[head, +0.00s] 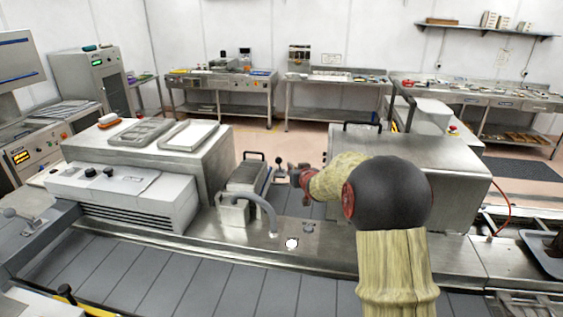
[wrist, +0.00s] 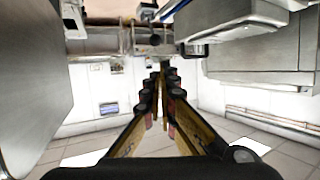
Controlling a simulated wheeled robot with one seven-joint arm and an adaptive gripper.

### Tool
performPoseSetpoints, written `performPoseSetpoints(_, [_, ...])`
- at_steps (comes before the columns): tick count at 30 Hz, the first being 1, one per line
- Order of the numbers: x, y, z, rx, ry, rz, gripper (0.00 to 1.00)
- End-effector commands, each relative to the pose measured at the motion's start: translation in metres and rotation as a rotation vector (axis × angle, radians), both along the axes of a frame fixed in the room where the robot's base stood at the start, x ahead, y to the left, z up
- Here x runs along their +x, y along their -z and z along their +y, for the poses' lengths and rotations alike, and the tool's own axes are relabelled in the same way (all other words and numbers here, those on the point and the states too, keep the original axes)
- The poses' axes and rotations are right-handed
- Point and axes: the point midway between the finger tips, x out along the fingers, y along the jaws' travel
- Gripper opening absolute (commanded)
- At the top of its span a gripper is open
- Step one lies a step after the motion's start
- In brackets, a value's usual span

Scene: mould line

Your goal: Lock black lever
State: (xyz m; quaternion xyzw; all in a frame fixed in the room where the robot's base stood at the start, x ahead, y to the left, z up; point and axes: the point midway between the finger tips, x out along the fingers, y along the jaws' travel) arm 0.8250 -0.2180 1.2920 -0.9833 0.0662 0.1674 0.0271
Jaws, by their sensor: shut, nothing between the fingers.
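In the head view, a small upright lever with a black knob (head: 279,161) stands just left of my gripper (head: 294,174), at the back of the metal bench. A black bar handle (head: 254,155) is on the small metal block left of it. I cannot tell which of these is the black lever, or whether it is locked. My gripper is shut and empty, apart from the block. In the wrist view, the two fingers of my gripper (wrist: 162,72) meet at the middle. No lever can be made out clearly there.
A metal cabinet (head: 455,172) with a black handle stands right of my arm. A large machine (head: 150,150) with trays is at the left. In the wrist view, a horizontal metal bar (wrist: 100,48) crosses beyond the fingertips.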

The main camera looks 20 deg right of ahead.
Motion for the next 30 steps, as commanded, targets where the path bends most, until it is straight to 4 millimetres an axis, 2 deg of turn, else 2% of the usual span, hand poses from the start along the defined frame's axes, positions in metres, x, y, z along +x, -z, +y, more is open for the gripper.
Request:
performPoseSetpoints(6, [0.034, 0.03, -0.022, 0.034, -0.044, -0.071, 0.0])
performPoseSetpoints(12, [0.05, 0.053, -0.034, 0.065, -0.081, -0.123, 0.0])
performPoseSetpoints(18, [0.056, 0.063, -0.038, 0.08, -0.101, -0.148, 0.0])
performPoseSetpoints(30, [0.057, 0.065, -0.038, 0.082, -0.103, -0.151, 0.0])
